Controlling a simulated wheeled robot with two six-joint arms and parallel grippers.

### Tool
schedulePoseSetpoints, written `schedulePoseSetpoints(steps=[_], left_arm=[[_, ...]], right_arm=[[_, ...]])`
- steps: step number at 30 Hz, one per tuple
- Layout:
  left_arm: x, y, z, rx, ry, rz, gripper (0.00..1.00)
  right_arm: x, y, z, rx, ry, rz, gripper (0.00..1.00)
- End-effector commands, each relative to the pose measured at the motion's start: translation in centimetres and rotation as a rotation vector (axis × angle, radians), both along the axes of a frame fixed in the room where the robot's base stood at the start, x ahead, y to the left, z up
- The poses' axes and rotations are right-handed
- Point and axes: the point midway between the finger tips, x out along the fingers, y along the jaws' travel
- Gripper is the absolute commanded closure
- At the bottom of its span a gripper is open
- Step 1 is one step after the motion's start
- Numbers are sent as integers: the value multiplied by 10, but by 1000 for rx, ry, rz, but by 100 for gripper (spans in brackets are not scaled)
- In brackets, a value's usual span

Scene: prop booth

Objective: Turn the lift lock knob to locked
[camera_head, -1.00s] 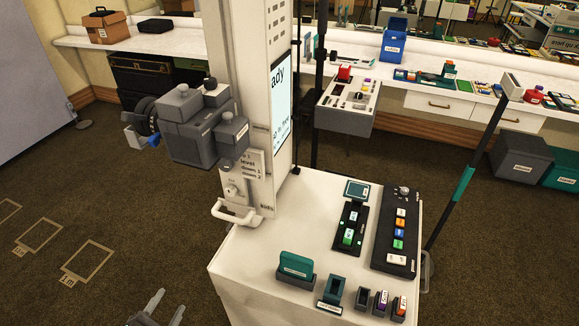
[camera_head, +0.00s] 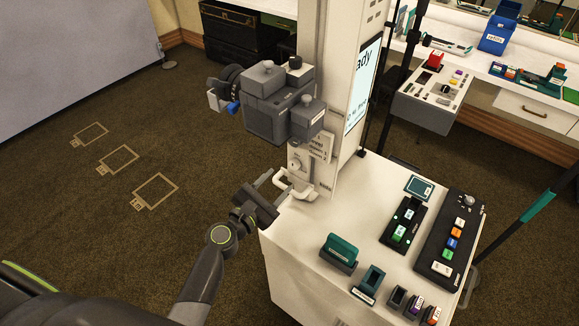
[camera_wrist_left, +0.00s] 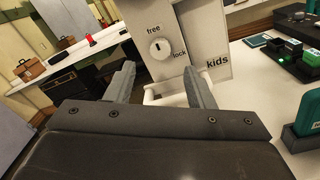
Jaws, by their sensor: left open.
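The lift lock knob (camera_wrist_left: 160,48) is a small round white knob on the white column, seen in the left wrist view. The word "free" is printed above it and "lock" to its lower right. Its dark mark seems to point up, towards "free". In the head view the knob (camera_head: 296,165) shows small on the lower column. My left gripper (camera_head: 274,182) is open and empty, just left of and a little below the knob. In the left wrist view its fingers (camera_wrist_left: 158,82) stand apart, below and to either side of the knob, not touching it.
A white handle (camera_head: 291,187) sticks out under the knob, close to my fingers. A grey camera-like device (camera_head: 281,105) hangs on the column above. The white cabinet top (camera_head: 312,222) to the right holds a teal block (camera_head: 341,250) and control panels. Open floor lies left.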

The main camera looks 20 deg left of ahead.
Motion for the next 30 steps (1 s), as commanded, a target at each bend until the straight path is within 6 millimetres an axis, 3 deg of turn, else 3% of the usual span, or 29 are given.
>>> schedulePoseSetpoints(steps=[3,9,23,30], left_arm=[[23,-8,2,-3,-1,-2,51],[49,-16,0,-1,-1,0,51],[60,-20,0,0,0,0,51],[60,-20,0,0,0,0,80]], right_arm=[[0,-1,3,-2,0,1,63],[0,-1,4,-2,0,1,63],[0,-1,4,-2,0,1,63],[0,-1,4,-1,-1,1,63]])
